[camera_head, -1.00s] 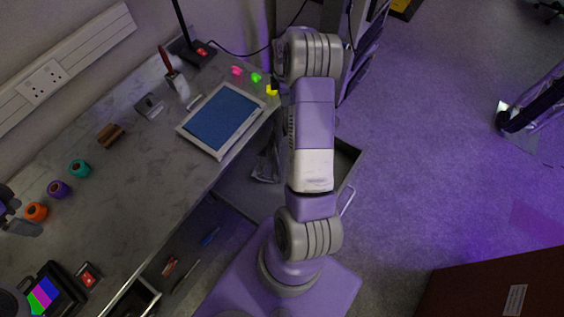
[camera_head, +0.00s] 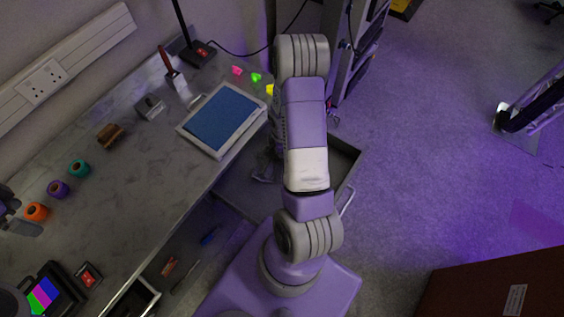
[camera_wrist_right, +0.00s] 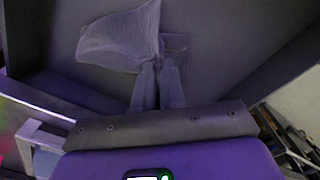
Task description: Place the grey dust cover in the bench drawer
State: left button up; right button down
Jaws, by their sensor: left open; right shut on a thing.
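The grey dust cover (camera_wrist_right: 122,38) is a thin, crumpled, see-through sheet in the right wrist view. My right gripper (camera_wrist_right: 158,68) is shut on its lower edge. Gripper and cover are over the floor of the open bench drawer (camera_wrist_right: 225,45), between its walls. I cannot tell whether the cover touches the floor. In the head view the open drawer (camera_head: 346,158) is partly behind my right arm, which hides the right gripper; a dim grey patch, likely the cover, shows left of the arm. My left gripper (camera_head: 22,228) is open at the left edge, above the bench.
Another open compartment with small tools (camera_head: 170,267) lies below the bench edge. A dark brown case (camera_head: 500,270) stands at lower right.

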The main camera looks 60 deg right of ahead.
jog(key=s+a+f, duration=0.2)
jog(key=a+f, duration=0.1)
jog(key=s+a+f, duration=0.2)
jog(key=a+f, duration=0.2)
jog(key=s+a+f, duration=0.3)
jog(key=a+f, duration=0.1)
jog(key=shift+a+f, duration=0.1)
jog(key=shift+a, duration=0.05)
jog(key=c, duration=0.9)
grip_release()
